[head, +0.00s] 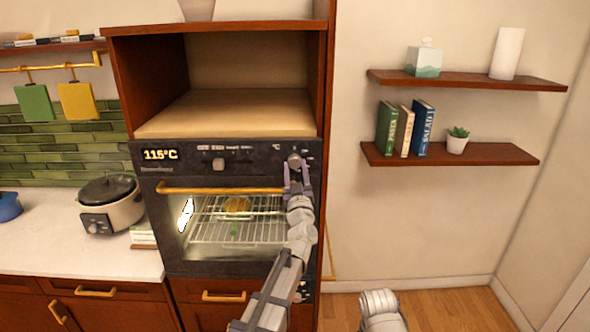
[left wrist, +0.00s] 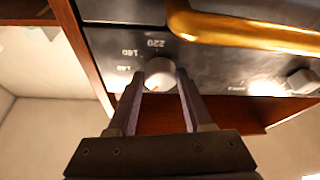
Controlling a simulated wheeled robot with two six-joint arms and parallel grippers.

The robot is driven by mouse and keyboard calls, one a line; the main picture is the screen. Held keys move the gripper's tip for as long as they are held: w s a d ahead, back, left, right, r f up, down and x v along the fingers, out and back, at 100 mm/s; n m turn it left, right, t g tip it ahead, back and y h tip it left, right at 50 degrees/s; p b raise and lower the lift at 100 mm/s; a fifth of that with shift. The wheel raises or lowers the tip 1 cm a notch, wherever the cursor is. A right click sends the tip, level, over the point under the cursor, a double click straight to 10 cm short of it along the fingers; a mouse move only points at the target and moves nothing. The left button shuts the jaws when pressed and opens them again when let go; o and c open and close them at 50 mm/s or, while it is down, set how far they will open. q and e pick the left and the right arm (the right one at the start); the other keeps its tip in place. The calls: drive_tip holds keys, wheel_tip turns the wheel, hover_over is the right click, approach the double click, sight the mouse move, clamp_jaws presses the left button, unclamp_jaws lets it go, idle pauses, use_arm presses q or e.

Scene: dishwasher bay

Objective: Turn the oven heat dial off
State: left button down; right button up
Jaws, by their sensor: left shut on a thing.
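The heat dial (head: 294,160) is a round light knob at the right end of the oven's control panel. In the left wrist view the dial (left wrist: 160,74) sits between the fingertips, with numbers such as 220 and 160 printed around it. My left gripper (head: 298,175) reaches up to the panel and is shut on the dial, its fingers on either side of it. My right gripper is not in view.
A second knob (head: 218,164) sits left on the panel and also shows in the left wrist view (left wrist: 300,81). The golden door handle (head: 220,190) runs just below the panel. A slow cooker (head: 110,207) stands on the left counter. Wall shelves (head: 480,153) are at the right.

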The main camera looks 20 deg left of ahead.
use_arm(q)
drive_tip(key=n+y, duration=0.1)
drive_tip(key=n, duration=0.1)
drive_tip(key=n+g+y+p, duration=0.1)
drive_tip(key=n, duration=0.1)
drive_tip(key=shift+w+d+r+n, duration=0.1)
drive_tip(key=shift+d+r+n, duration=0.1)
drive_tip(key=shift+n, duration=0.2)
drive_tip(key=shift+n+g+y+p, duration=0.55)
drive_tip(key=shift+n+g+y, duration=0.2)
drive_tip(key=shift+n, duration=0.95)
drive_tip(key=shift+n+g, duration=0.25)
drive_tip(key=shift+n, duration=0.15)
drive_tip(key=shift+c, duration=1.5)
unclamp_jaws()
drive_tip(key=shift+d+f, duration=0.1)
